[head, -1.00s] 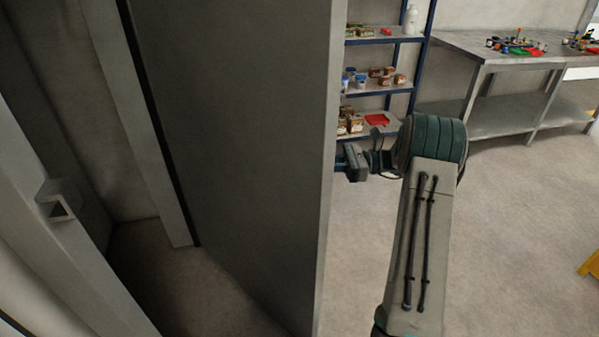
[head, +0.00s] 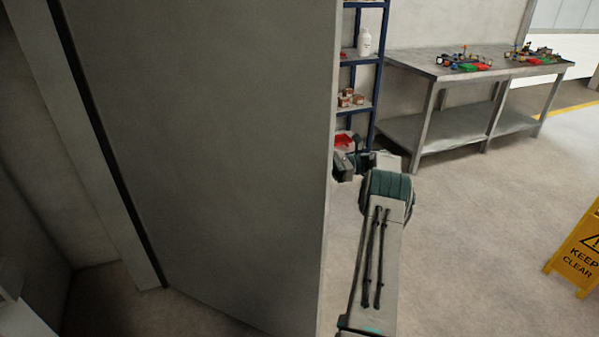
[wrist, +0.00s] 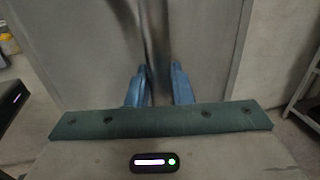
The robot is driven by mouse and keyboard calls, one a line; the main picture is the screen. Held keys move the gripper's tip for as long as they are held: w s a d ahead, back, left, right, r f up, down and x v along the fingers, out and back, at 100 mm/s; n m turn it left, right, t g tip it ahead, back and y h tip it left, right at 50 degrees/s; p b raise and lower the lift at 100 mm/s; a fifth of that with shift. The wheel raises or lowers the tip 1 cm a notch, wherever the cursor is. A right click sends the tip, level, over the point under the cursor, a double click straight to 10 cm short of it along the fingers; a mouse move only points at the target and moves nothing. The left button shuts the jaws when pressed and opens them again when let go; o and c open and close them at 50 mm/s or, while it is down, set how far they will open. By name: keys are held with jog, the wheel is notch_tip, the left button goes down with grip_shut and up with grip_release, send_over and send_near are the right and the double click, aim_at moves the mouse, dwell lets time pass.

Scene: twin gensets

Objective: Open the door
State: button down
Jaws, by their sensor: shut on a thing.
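The grey door (head: 210,150) stands ajar and fills the left and middle of the head view. Its free edge is near the middle of the picture, and a dark gap runs along the frame on its left side. In the wrist view the door face (wrist: 80,50) lies ahead, with a vertical metal handle bar (wrist: 158,55) in front of it. My gripper (wrist: 158,88) is shut on this bar, one blue finger on each side. In the head view my gripper is mostly hidden behind the door's edge.
A blue-framed shelf (head: 372,80) with boxes and bottles stands behind the door edge. A grey workbench (head: 470,65) with small coloured parts is at the back right. A yellow sign (head: 578,255) stands on the right. The floor (head: 465,240) between is clear.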

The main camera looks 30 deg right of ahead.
jog(key=shift+w+d, duration=0.5)
jog(key=shift+d, duration=0.05)
jog(key=c, duration=1.3)
grip_release()
jog(key=shift+a, duration=0.1)
jog(key=shift+c, duration=0.2)
jog(key=s+d+r+b, duration=0.1)
jog(key=s+d+r, duration=0.5)
jog(key=s+r, duration=0.3)
jog(key=shift+s+d+r, duration=0.25)
jog(key=shift+s+r, duration=0.1)
jog(key=shift+r, duration=0.7)
